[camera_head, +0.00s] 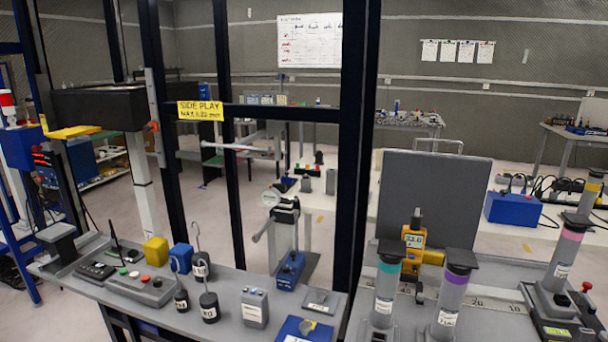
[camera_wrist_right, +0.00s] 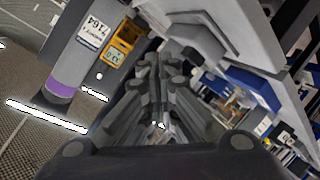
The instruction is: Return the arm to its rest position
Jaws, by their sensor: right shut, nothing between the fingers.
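My right gripper (camera_wrist_right: 156,72) shows in the right wrist view, its dark jointed fingers drawn together with nothing between them. It is not visible in the head view. My left gripper is in neither view. A grey cylinder with a purple band (camera_wrist_right: 62,88) and a white label is at the upper left of the wrist view, apart from the fingers in the picture. A yellow device (camera_wrist_right: 121,48) is beside it. In the head view, the purple-banded cylinder (camera_head: 451,297) stands upright on the right bench, near the yellow device (camera_head: 413,250).
A teal-banded cylinder (camera_head: 385,288) and a pink-banded cylinder (camera_head: 563,257) stand on the right bench. A grey panel (camera_head: 436,200) rises behind. Dark frame posts (camera_head: 355,130) divide the view. The left bench holds labelled weights (camera_head: 209,306), a button box (camera_head: 141,287) and a blue block (camera_head: 291,270).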

